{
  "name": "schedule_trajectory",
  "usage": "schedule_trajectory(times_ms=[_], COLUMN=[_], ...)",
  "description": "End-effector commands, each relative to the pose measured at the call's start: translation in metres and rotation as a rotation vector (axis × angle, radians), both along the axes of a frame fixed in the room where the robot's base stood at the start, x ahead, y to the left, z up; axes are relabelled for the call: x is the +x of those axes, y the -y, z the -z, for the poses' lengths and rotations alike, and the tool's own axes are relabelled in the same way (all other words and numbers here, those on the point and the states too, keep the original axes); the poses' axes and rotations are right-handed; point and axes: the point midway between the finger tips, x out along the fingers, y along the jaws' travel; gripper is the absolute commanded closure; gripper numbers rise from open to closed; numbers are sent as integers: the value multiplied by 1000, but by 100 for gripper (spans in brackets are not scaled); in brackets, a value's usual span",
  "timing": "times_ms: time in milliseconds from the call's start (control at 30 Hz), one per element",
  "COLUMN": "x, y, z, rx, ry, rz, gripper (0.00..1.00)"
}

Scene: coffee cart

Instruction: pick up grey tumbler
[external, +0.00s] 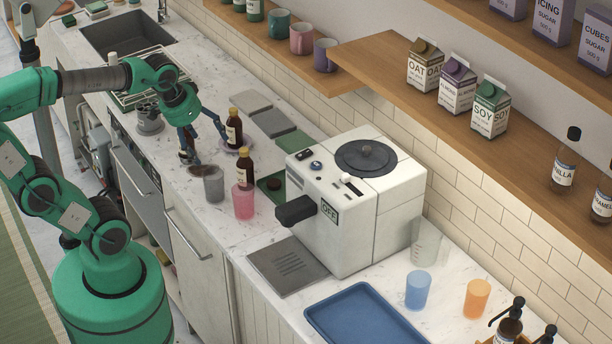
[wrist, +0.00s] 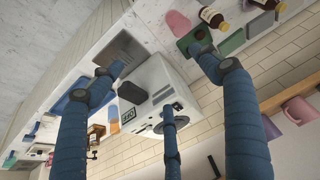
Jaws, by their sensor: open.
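The grey tumbler (external: 213,183) stands upright on the marble counter in the external view, just left of a pink tumbler (external: 243,202). My gripper (external: 203,148) is open and empty, with its blue fingers spread above the counter, a little up and left of the grey tumbler in the picture. The fingers and the tumbler look apart, though the exact gap is hard to tell. In the wrist view my gripper (wrist: 168,78) shows its spread fingers with nothing between them. I cannot make out the grey tumbler there; the pink tumbler (wrist: 178,22) shows near the top.
Two brown bottles (external: 245,168) (external: 234,128) stand close to the tumblers and my fingers. A white coffee machine (external: 355,215) is to the right, with a blue tray (external: 365,318) in front. Blue (external: 418,290) and orange (external: 478,299) tumblers stand farther right.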

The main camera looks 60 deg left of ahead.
Motion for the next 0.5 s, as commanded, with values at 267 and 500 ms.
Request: schedule_trajectory(times_ms=[267, 500], x=[52, 87], y=[-49, -98], z=[23, 58], rx=[-7, -23], ry=[-118, -214], rz=[-109, -198], gripper=[23, 23])
